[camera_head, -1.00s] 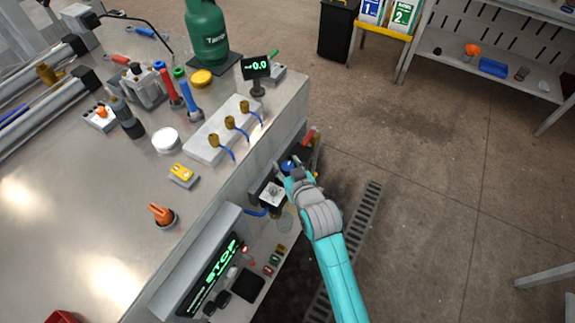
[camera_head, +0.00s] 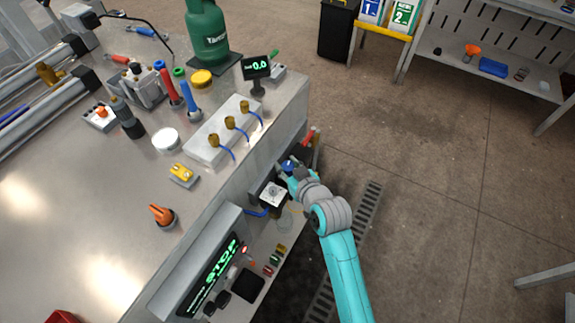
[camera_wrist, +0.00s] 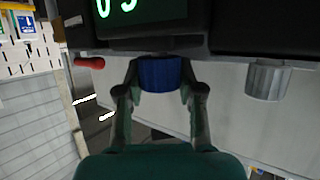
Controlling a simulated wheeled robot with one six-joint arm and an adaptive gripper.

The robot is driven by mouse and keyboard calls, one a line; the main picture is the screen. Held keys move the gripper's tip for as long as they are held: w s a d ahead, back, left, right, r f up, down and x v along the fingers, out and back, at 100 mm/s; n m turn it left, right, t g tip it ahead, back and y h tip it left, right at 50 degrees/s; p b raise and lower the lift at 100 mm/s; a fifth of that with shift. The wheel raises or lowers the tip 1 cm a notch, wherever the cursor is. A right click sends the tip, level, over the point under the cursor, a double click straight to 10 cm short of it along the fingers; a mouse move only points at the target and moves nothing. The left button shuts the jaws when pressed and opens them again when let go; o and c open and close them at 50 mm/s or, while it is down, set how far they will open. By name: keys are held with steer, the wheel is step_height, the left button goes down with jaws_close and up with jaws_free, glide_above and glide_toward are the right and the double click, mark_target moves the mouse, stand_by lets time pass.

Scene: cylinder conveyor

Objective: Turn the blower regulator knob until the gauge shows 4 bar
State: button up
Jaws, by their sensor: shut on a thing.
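The blue regulator knob (camera_wrist: 160,74) sits under a dark housing in the wrist view. My gripper (camera_wrist: 160,88) has one finger on each side of it and is shut on it. In the head view the knob (camera_head: 288,165) is small, at the front side of the bench, with my gripper (camera_head: 287,172) at it. A dark display with green digits (camera_wrist: 125,8) is directly above the knob in the wrist view. It is cut off by the top edge, so its full reading cannot be told.
A grey cylindrical knob (camera_wrist: 267,79) is to the right and a red handle (camera_wrist: 89,63) to the left in the wrist view. A box with a pale square face (camera_head: 273,194) stands close to my gripper. The green STOP panel (camera_head: 215,270) is lower left.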

steer(key=n+g+y, duration=0.2)
steer(key=n+y, duration=0.1)
steer(key=n+g+y, duration=0.3)
steer(key=n, duration=0.1)
steer(key=shift+w+d+g, duration=0.1)
steer(key=shift+g, duration=0.2)
steer(key=n+g+y, duration=0.1)
steer(key=n+g, duration=0.3)
steer(key=shift+y, duration=0.4)
steer(key=shift+n+g, duration=1.2)
steer(key=shift+g, duration=0.3)
steer(key=shift+f+g, duration=0.1)
steer(key=shift+g, duration=0.2)
steer(key=o, duration=0.9)
steer(key=v, duration=1.2)
